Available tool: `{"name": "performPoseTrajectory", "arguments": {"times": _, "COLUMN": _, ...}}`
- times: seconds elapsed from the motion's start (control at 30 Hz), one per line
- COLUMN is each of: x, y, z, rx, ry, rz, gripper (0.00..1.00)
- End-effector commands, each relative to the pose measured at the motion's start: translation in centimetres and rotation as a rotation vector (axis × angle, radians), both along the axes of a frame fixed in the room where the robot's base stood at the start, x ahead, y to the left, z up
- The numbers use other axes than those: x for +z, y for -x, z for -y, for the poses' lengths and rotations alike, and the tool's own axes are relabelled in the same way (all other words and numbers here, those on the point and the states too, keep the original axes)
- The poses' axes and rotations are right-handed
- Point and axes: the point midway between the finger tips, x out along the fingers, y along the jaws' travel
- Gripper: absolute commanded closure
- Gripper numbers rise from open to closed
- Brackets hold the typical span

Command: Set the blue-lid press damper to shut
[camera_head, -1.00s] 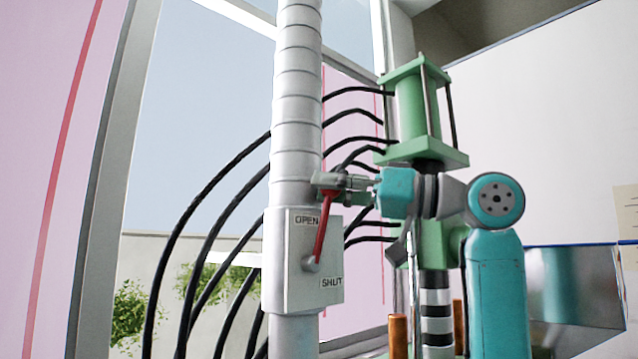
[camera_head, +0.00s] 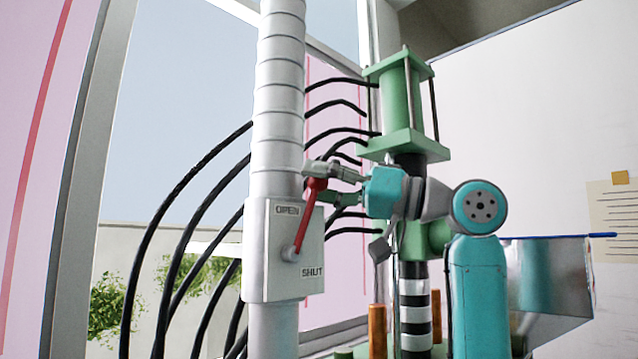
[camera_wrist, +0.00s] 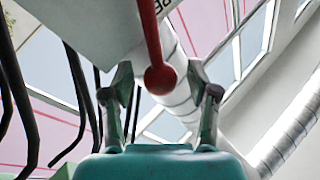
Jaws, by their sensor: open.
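The damper is a grey box (camera_head: 262,275) on a vertical ribbed pipe, marked OPEN above and SHUT lower right. Its red lever (camera_head: 304,225) pivots low on the box face and points up, leaning right, its end right of the OPEN label. My gripper (camera_head: 313,183) is at the lever's upper end, coming from the right. In the wrist view the lever's round red end (camera_wrist: 161,79) lies between the two spread fingers of my gripper (camera_wrist: 159,76), with gaps on both sides. A hopper with a blue top edge (camera_head: 560,236) stands at right.
A green press column (camera_head: 402,95) rises behind my arm. Several black hoses (camera_head: 175,185) curve behind the pipe (camera_head: 278,110). Orange posts (camera_head: 377,330) stand below. A window frame (camera_head: 105,150) is at left. There is open space in front of the box.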

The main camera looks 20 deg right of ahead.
Motion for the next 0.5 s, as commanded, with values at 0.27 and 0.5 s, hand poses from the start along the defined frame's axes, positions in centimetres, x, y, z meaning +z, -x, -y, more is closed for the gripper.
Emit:
{"name": "performPoseTrajectory", "arguments": {"times": 0.27, "x": -1.0, "y": 2.8, "z": 3.6, "rx": -0.005, "ry": 0.000, "rz": 0.000, "gripper": 0.41}}
{"name": "performPoseTrajectory", "arguments": {"times": 0.5, "x": -2.0, "y": 5.7, "z": 6.9, "rx": -0.004, "ry": 0.000, "rz": -0.001, "gripper": 0.41}}
